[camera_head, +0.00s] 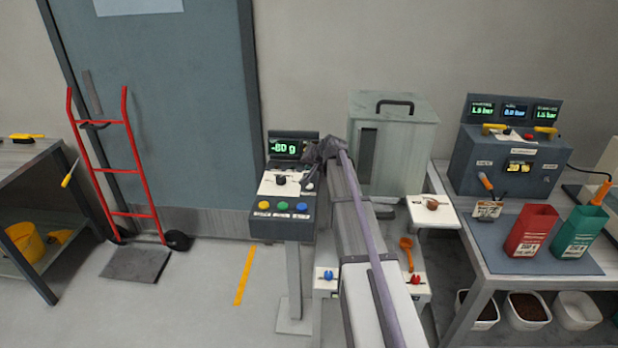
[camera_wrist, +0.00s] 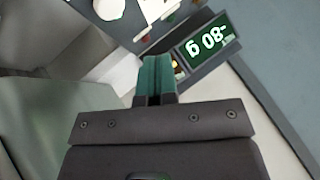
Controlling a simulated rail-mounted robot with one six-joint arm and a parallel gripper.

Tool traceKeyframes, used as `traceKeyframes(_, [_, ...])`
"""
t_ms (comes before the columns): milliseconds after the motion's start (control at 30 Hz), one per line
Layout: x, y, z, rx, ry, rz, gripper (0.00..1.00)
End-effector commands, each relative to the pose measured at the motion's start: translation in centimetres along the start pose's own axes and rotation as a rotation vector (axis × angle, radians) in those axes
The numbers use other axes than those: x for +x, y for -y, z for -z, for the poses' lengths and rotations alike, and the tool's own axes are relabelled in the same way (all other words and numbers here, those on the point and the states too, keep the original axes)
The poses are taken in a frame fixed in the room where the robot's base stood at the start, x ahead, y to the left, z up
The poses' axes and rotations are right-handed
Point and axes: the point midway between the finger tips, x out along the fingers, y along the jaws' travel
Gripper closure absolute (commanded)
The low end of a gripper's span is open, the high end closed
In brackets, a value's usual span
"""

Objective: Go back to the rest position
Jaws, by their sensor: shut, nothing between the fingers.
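My gripper (camera_wrist: 155,75) shows in the wrist view with its fingers together and nothing between them. It is near the control stand's green display (camera_wrist: 207,43), which is upside down there and reads -80 g. In the head view my arm reaches away from the camera. Its dark end is beside the control stand (camera_head: 282,226), just right of the display (camera_head: 286,148). The arm hides the fingertips in the head view, so I cannot tell whether they touch the stand.
A grey bin with a black handle (camera_head: 395,104) stands right of the arm. A bench at right holds a gauge box (camera_head: 505,160), a red container (camera_head: 531,231) and a green container (camera_head: 580,233). A red hand truck (camera_head: 137,166) leans by the door. Floor at lower left is clear.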

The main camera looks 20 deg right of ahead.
Motion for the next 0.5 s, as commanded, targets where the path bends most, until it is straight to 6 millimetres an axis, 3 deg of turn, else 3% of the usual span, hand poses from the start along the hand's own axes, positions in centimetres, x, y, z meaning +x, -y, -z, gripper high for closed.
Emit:
traceKeyframes(400, [-0.1, 0.1, 0.1, -0.001, 0.0, 0.0, 1.0])
traceKeyframes(500, [-0.6, -0.5, -1.6, -0.04, 0.072, -0.03, 1.0])
